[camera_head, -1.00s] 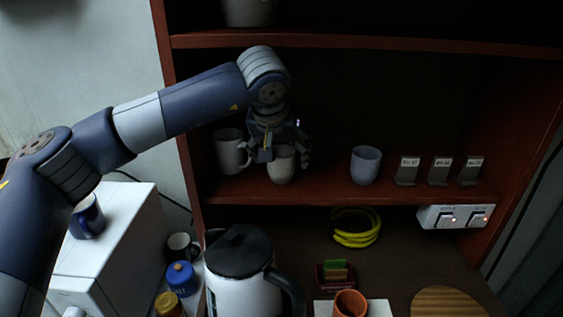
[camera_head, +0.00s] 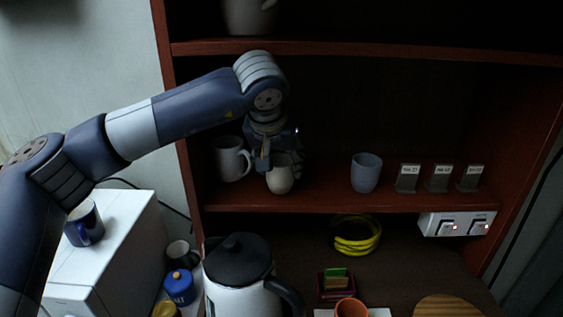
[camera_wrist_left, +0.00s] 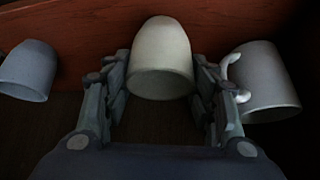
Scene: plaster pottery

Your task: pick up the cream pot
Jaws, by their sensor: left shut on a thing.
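The cream pot (camera_head: 280,181) is at the middle shelf, between a grey mug (camera_head: 231,157) and a blue-grey cup (camera_head: 366,173). My left gripper (camera_head: 281,161) reaches down from above and is shut on the pot, one finger on each side. In the left wrist view the pot (camera_wrist_left: 160,58) sits between the two fingers of the left gripper (camera_wrist_left: 161,80). The fingers hide part of its upper sides in the head view. I cannot tell whether its base touches the shelf. My right gripper is not in view.
The grey mug stands close to the gripper's left. Small labelled stands (camera_head: 438,178) are farther right on the shelf (camera_head: 330,202). An upper shelf (camera_head: 400,52) runs above my arm. A large pot with a black lid (camera_head: 238,275) stands below.

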